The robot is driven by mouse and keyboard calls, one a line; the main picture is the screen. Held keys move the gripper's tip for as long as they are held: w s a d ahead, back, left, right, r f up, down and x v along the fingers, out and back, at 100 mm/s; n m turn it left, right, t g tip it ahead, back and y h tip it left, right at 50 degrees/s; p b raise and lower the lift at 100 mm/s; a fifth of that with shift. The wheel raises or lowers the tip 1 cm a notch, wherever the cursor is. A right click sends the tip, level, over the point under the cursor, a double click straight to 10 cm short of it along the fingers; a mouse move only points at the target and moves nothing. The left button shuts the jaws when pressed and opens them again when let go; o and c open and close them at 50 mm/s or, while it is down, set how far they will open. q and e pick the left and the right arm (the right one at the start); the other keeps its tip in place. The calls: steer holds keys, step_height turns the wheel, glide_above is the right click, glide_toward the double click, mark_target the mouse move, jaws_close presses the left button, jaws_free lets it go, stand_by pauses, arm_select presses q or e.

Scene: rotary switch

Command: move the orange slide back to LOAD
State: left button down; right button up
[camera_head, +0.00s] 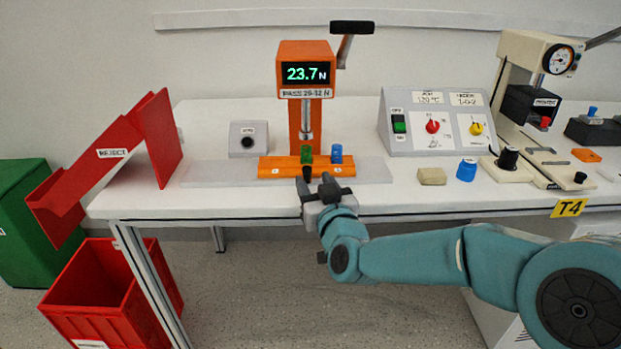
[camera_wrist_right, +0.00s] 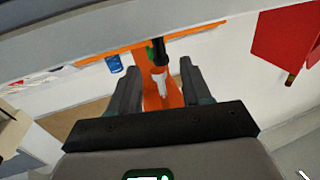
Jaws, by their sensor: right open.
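The orange slide (camera_head: 265,166) lies on a pale base plate (camera_head: 373,170) at the foot of the orange press. A green piece (camera_head: 307,155) and a blue piece (camera_head: 336,154) stand on it, the green one below the press plunger. A small dark knob (camera_head: 307,172) is at the slide's front. My right gripper (camera_head: 314,183) is open and empty at the slide's front edge, close to the knob. In the right wrist view the knob (camera_wrist_right: 159,51) shows just past the open fingers (camera_wrist_right: 160,88); contact cannot be told. No LOAD marking is legible. My left gripper is out of view.
The orange press (camera_head: 305,60) reads 23.7 N. A grey button box (camera_head: 247,140) stands left, a control panel (camera_head: 438,122) right. A red reject chute (camera_head: 160,138) is at the table's left end. A beige block (camera_head: 431,177) and a blue cap (camera_head: 466,170) lie to the right.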

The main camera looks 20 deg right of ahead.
mark_target(308, 173)
steer(key=shift+w, duration=1.6)
jaws_close()
steer(key=w+a+p, duration=0.1)
steer(key=a, duration=0.4)
steer(key=w+a+p, duration=0.1)
steer(key=a, duration=0.4)
steer(key=w+a+p, duration=0.2)
steer(key=a, duration=0.3)
steer(key=shift+w, duration=0.1)
steer(key=shift+a, duration=0.2)
